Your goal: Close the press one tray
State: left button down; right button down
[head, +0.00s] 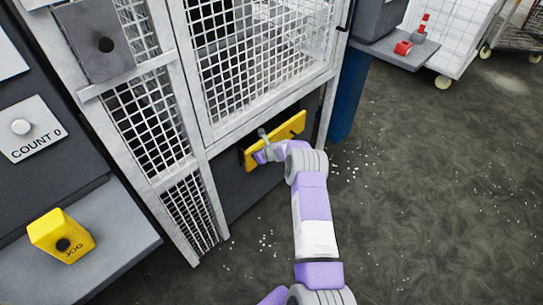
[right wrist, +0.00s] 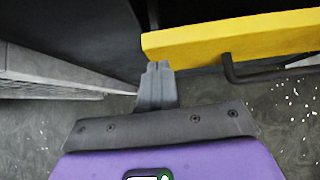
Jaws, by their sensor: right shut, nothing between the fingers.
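The press tray's yellow front (head: 287,132) is low on the press, below the mesh door. It also spans the upper right of the right wrist view (right wrist: 240,38), with a dark bar handle (right wrist: 229,72) along its lower side. My right gripper (head: 259,157) is at the left end of the yellow front. Its fingers (right wrist: 157,68) are together and empty, close to the panel's left part and left of the handle bar. I cannot tell whether they touch the panel. My left gripper is out of view.
The caged press (head: 215,130) stands upright around the tray. A ledge with a yellow JOG box (head: 62,236) is at the left. A shelf with a red item (head: 403,48) and a white wheeled cart (head: 450,30) are at the upper right. The speckled floor at the right is open.

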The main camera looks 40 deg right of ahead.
jog(key=s+d+f+p+v, duration=0.1)
jog(key=p+v, duration=0.1)
jog(key=v, duration=1)
jog(key=s+a+f+n+g+y, duration=0.1)
jog(key=s+a+f+n+g, duration=0.15)
jog(key=a+n, duration=0.35)
jog(key=s+a+f+n+g+p, duration=0.1)
jog(key=s+a+f+n, duration=0.25)
jog(key=a, duration=0.55)
jog(key=s+a+f+n+g+y, duration=0.1)
jog(key=s+a+f+n+g, duration=0.1)
jog(key=s+a+f+n, duration=0.35)
jog(key=s+a+r+n+g+y+p, duration=0.1)
jog(key=s+a+r+n+g, duration=0.2)
jog(key=s+a+n, duration=1.3)
jog(key=shift+s+a+r+n, duration=0.2)
jog(key=shift+a+n, duration=0.3)
jog(key=shift+a, duration=0.75)
